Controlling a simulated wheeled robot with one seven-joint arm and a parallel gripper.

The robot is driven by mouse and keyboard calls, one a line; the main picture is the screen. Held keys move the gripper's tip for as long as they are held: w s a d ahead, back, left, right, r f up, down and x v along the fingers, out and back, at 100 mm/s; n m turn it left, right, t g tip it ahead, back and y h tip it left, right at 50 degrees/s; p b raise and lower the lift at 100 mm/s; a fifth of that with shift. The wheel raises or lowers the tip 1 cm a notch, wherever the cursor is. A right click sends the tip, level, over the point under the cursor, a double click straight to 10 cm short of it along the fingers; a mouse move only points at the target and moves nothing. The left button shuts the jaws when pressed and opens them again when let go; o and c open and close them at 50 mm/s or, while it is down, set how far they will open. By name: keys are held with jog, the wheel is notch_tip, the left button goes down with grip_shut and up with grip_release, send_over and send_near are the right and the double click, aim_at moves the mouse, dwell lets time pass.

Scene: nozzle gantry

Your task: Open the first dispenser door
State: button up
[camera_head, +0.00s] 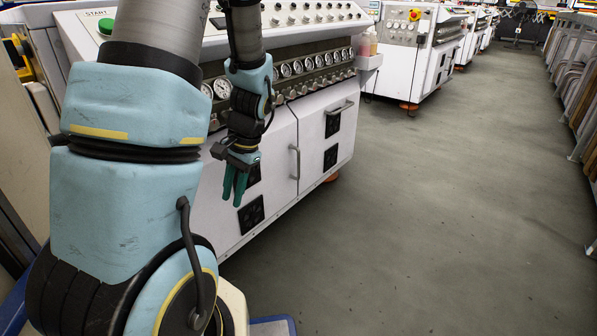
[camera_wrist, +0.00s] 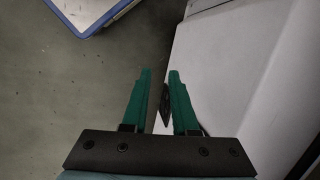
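The white dispenser machine (camera_head: 275,118) stands in front of me, with white doors on its lower front. One door (camera_head: 270,185) has a vertical metal handle (camera_head: 295,162); a door farther right has a handle near its top (camera_head: 343,107). My gripper (camera_head: 234,186) hangs in front of the left part of this front, its green fingers pointing down. In the wrist view my gripper (camera_wrist: 160,74) has its fingers apart, beside a white surface (camera_wrist: 235,60). A small dark thing (camera_wrist: 164,108) shows between the fingers; I cannot tell what it is or whether they touch it. My arm hides the machine's left side.
Gauges (camera_head: 285,70) and knobs line the machine above the doors. Similar machines (camera_head: 405,55) stand farther back. The grey floor (camera_head: 440,210) to the right is clear, up to racks (camera_head: 575,75) at the right edge.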

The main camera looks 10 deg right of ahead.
jog(key=w+d+f+m+t+y+b, duration=0.2)
jog(key=w+d+f+m+t+y, duration=0.45)
jog(key=w+m, duration=0.45)
jog(key=w+d+f+m+t+b, duration=0.1)
jog(key=w+d+m+t, duration=0.2)
jog(key=d+m+t, duration=0.45)
jog(key=w+d+m+t+b, duration=0.1)
jog(key=w+d+m+t, duration=0.2)
jog(key=d, duration=0.8)
jog(key=g+b, duration=0.1)
jog(key=b, duration=0.3)
send_over(298, 178)
jog(key=shift+w+d+m+h, duration=0.15)
jog(key=shift+w+m+h, duration=0.15)
jog(key=shift+h, duration=0.15)
jog(key=shift+c, duration=0.4)
grip_shut()
